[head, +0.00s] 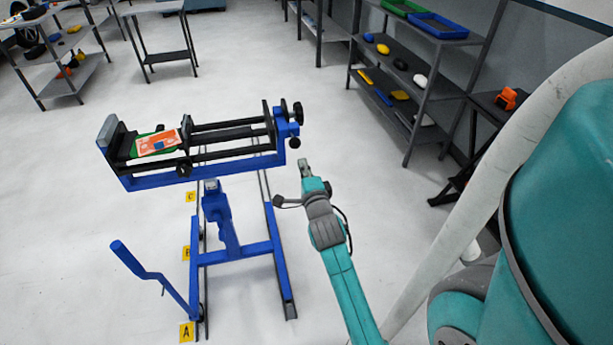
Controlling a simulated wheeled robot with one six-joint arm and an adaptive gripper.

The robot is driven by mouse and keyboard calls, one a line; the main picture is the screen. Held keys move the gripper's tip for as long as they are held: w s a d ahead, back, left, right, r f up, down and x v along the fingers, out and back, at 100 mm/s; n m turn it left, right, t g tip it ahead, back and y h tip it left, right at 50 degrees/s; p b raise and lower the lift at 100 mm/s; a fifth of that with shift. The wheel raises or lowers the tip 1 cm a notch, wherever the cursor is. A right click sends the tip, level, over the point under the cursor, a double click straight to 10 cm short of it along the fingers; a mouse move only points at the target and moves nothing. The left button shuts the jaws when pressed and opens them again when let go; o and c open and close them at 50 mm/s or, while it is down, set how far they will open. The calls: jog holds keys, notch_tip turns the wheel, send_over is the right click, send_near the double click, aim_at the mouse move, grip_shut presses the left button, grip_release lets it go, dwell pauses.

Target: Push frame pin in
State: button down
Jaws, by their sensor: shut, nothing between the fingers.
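A blue frame (150,181) with black rails stands on a blue wheeled stand (232,248) at the centre left. At its right end are black round knobs (297,112) and a small black knob (294,143) low on the blue end block. I cannot tell for certain which of these is the frame pin, or how far in it sits. My gripper (304,163) is shut and empty. In the picture it is just below and right of the frame's right end, with a visible gap between them. The fingertips are small and their detail is hard to see.
An orange and white sheet (158,141) lies on a green piece at the frame's left end. A blue lever (140,262) sticks out left of the stand. Yellow floor markers A (187,332), B and C line the rail. Shelves (425,90) stand at right; open floor surrounds the stand.

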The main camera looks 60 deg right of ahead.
aim_at(296, 145)
jog(key=x, duration=0.7)
jog(key=shift+a, duration=0.1)
jog(key=shift+x, duration=1.6)
jog(key=shift+r, duration=0.1)
jog(key=shift+s, duration=0.1)
